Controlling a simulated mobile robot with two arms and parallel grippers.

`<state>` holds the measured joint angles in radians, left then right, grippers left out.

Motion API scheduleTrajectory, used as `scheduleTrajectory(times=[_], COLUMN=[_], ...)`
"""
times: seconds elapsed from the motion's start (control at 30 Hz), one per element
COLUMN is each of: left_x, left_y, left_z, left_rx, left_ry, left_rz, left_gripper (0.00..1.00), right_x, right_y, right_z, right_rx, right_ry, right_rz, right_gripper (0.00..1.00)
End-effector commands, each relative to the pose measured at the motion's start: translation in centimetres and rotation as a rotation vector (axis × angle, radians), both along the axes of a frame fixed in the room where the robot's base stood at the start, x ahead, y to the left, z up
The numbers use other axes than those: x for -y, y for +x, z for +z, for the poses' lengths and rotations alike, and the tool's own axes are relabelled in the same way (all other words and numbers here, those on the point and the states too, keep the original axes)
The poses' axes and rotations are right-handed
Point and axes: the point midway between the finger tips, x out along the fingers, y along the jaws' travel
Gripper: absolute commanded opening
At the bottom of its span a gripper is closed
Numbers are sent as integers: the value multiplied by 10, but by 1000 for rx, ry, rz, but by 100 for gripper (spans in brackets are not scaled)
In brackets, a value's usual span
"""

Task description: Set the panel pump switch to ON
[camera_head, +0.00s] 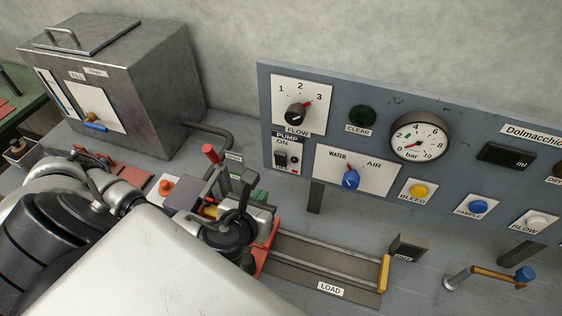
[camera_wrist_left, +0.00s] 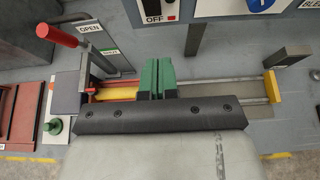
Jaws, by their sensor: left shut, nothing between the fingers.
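The pump switch (camera_head: 281,155) sits at the left end of the blue-grey panel, under the FLOW knob, with ON above it and OFF below. Its rocker is small and I cannot tell which way it is set. In the left wrist view its lower end (camera_wrist_left: 172,9) shows at the top edge beside the OFF label. My left gripper (camera_head: 259,197) is below and left of the switch, apart from the panel, partly hidden by my arm. Its green fingers (camera_wrist_left: 157,78) are shut and empty, over the slide rail in that view. My right gripper is not in view.
The red-handled lever (camera_head: 210,154) stands close left of my left gripper. The LOAD rail (camera_head: 325,262) runs right along the bench. The blue WATER/AIR knob (camera_head: 351,179) is right of the switch. A grey metal tank (camera_head: 150,90) stands behind left.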

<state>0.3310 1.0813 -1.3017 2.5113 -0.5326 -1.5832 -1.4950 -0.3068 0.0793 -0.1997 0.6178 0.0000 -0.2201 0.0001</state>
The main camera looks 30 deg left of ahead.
Motion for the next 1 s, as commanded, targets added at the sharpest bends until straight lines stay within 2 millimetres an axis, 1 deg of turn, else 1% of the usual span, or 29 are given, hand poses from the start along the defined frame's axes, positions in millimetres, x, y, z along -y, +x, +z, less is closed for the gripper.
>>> scheduleTrajectory(times=[0.17, 0.27, 0.37, 0.47, 0.57, 0.73, 0.8, 0.9, 1.0], left_x=[-1, -3, -6, -11, -15, -22, -24, -27, -29], left_y=[5, 13, 23, 43, 61, 89, 101, 112, 120], left_z=[-5, -12, -18, -24, -29, -44, -36, -34, -33], left_rx=[1, 3, 5, 5, 2, 1, 2, 1, 0], left_ry=[-1, -1, 0, 2, 0, 0, -1, -2, -1], left_rz=[2, 2, 2, 3, 4, 4, 3, 2, 2], left_gripper=[0, 0, 0, 0, 0, 0, 0, 0, 0], right_x=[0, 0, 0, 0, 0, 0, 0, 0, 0], right_y=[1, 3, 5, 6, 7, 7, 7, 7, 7], right_z=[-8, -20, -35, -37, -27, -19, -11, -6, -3], right_rx=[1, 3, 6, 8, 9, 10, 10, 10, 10], right_ry=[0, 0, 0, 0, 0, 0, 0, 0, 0], right_rz=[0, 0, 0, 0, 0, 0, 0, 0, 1], right_gripper=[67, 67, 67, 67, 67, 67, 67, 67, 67])
